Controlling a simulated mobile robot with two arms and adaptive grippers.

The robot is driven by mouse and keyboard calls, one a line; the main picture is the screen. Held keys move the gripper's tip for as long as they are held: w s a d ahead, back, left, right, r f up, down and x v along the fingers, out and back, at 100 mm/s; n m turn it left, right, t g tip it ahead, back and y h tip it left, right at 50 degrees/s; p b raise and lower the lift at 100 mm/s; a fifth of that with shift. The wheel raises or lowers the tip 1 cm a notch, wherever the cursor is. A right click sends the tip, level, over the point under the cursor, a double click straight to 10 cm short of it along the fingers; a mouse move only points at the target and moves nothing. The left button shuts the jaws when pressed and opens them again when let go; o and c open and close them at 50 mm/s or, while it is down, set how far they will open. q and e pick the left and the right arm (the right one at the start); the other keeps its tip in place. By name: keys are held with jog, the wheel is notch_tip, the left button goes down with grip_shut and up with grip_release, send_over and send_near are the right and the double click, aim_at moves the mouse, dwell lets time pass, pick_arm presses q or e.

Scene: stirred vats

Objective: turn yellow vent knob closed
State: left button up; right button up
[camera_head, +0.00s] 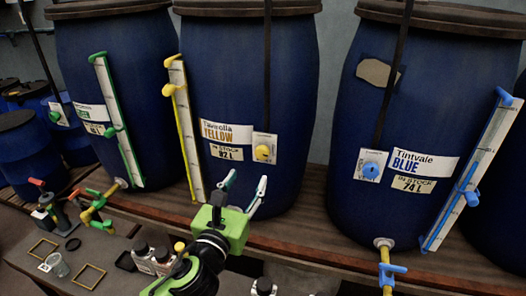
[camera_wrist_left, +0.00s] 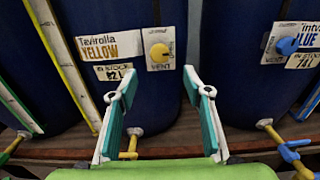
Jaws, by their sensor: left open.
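The yellow vent knob (camera_head: 263,152) sits on a small white plate (camera_head: 264,142) on the front of the middle blue vat (camera_head: 230,70), right of the Tavirolla YELLOW label (camera_head: 226,132). In the left wrist view the knob (camera_wrist_left: 159,53) shows above the gap between my fingers. Its exact pointer direction is too small to tell. My left gripper (camera_head: 246,181), with a green body and white and teal fingers, is open and empty. It is below and in front of the knob, apart from it. My right gripper is not in view.
A yellow sight gauge (camera_head: 185,130) stands left of the label. The Tintvale BLUE vat (camera_head: 350,190) at right has a blue knob (camera_head: 370,170) and gauge. A yellow tap (camera_wrist_left: 131,146) is low on the middle vat. Small bottles and frames stand at lower left.

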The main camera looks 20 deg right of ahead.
aim_at(261, 153)
pick_arm(q)
jog(key=p+x, duration=0.1)
jog(key=x, duration=1.1)
jog(key=shift+w, duration=0.1)
jog(key=c, duration=1.1)
